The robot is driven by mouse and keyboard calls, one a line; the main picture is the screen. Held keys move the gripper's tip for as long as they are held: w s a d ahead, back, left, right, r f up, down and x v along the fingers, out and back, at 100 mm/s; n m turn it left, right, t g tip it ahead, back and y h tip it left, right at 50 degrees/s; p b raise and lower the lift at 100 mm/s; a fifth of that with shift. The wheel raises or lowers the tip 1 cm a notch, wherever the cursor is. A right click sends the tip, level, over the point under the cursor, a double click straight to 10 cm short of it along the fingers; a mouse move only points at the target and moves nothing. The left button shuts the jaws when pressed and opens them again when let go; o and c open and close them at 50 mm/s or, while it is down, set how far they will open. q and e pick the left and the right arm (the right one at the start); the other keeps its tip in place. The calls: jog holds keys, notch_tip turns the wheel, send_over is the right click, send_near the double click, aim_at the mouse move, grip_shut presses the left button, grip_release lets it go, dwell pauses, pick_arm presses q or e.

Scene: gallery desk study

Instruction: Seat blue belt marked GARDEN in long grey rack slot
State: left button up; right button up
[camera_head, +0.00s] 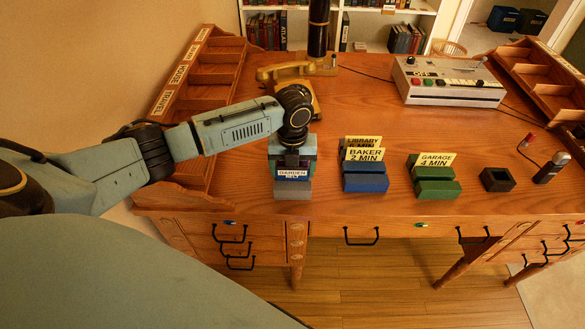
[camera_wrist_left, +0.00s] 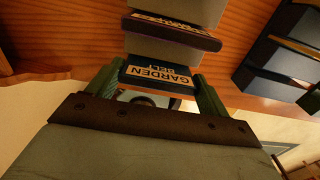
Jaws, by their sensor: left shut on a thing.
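The blue belt (camera_head: 293,174), with a white label reading GARDEN, is between the fingers of my left gripper (camera_head: 292,158). It is held level over or at the long grey rack (camera_head: 292,192). In the left wrist view the belt (camera_wrist_left: 157,74) has its label reading GARDEN BELT facing the camera, with a green finger at each end. The grey rack (camera_wrist_left: 165,48) lies right beyond it. A dark purple labelled piece (camera_wrist_left: 172,30) sits across the rack farther along. Whether the belt touches the slot floor is hidden. My right gripper is not in view.
To the right stand a blue rack (camera_head: 365,183) with yellow cards, a green rack (camera_head: 436,188) with a GARAGE card, and a small dark open box (camera_head: 497,179). A yellow telephone (camera_head: 300,75) is behind my gripper. A control box (camera_head: 447,82) stands back right.

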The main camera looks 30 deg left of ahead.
aim_at(293, 168)
pick_arm(q)
jog(key=o, duration=0.9)
jog(key=shift+f, duration=0.1)
jog(key=shift+o, duration=0.2)
notch_tip(293, 168, up, 12)
jog(key=p, duration=0.1)
jog(key=shift+r+p, duration=0.2)
jog(key=shift+p, duration=0.15)
